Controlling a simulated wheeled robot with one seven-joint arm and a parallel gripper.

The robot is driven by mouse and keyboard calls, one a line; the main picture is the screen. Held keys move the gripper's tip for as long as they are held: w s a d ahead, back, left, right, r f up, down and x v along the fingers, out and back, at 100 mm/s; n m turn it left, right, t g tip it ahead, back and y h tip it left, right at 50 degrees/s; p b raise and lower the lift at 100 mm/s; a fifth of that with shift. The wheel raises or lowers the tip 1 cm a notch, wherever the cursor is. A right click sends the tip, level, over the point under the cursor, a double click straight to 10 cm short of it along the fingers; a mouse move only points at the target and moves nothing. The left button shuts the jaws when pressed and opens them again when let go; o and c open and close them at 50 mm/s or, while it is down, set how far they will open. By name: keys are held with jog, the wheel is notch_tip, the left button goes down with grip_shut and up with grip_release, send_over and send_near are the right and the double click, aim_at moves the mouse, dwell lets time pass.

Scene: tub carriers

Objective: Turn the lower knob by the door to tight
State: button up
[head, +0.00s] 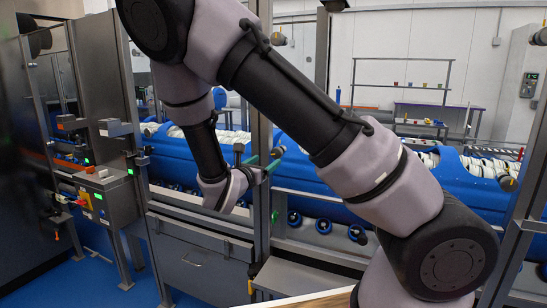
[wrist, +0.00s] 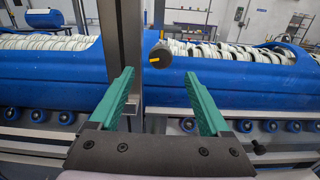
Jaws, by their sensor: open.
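My gripper (wrist: 158,80) has two green fingers, spread wide with nothing between them. In the head view, my gripper (head: 262,163) is beside the grey metal post. A dark round knob (wrist: 158,55) with a yellow-orange mark shows just beyond and between the fingertips in the wrist view, apart from them. The mark lies roughly level, on the face's left side. This knob looks like the lower one (head: 278,152) beside the post in the head view, close to the fingers. An upper knob (head: 278,39) sits higher on the same post. No tight label is readable.
The grey post (wrist: 122,50) stands left of the knob in the wrist view. Behind is a blue carrier (wrist: 225,80) with white discs, above several blue rollers (head: 323,224). A control box (head: 103,197) and a grey cabinet (head: 195,262) stand left.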

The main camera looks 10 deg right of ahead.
aim_at(276, 154)
jog(key=x, duration=0.6)
jog(key=shift+w+d, duration=0.25)
jog(key=shift+d, duration=0.05)
grip_shut()
